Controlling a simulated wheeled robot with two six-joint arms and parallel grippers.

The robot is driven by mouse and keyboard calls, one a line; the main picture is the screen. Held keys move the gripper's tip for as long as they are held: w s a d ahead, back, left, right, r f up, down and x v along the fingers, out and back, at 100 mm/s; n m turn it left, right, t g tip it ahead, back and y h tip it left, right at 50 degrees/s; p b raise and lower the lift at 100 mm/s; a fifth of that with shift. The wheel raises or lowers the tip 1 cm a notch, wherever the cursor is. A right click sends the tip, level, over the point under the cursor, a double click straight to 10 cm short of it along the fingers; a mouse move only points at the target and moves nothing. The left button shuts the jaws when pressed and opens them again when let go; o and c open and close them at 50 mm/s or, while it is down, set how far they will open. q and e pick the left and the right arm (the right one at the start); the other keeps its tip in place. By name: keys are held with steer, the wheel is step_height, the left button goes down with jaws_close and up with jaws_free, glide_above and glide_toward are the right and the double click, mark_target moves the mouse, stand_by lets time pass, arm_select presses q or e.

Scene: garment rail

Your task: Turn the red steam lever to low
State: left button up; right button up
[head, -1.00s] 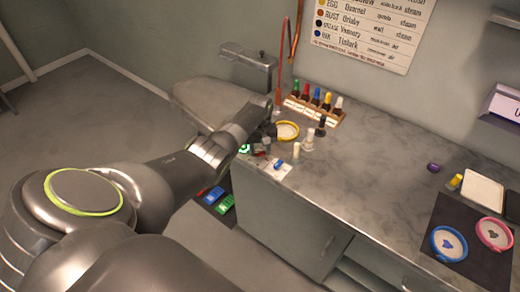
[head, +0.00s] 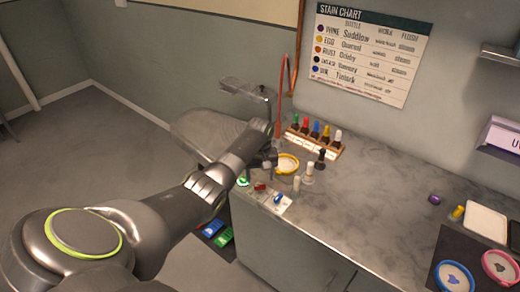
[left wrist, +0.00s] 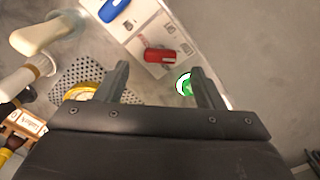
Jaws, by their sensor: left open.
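The red steam lever (head: 260,187) sits on a pale control panel at the counter's front left edge. In the left wrist view the red lever (left wrist: 160,56) lies ahead of my fingers, roughly between their lines. A blue lever (head: 278,198) is beside it on the same panel, also in the left wrist view (left wrist: 113,9). A green round button (head: 242,181) is on its other side, near one fingertip in the left wrist view (left wrist: 185,84). My left gripper (head: 268,170) is open and empty above the panel; it also shows in the left wrist view (left wrist: 160,82). My right gripper is not in view.
A yellow-rimmed hoop (head: 287,163) lies just behind the gripper. Small bottles (head: 308,173) stand to its right, and a rack of coloured bottles (head: 314,138) is behind. The counter's middle (head: 370,190) is clear.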

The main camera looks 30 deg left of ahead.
mark_target(260, 186)
arm_select(q)
step_height(260, 186, up, 13)
steer(key=b, duration=0.2)
steer(key=shift+r, duration=0.15)
stand_by(0.3)
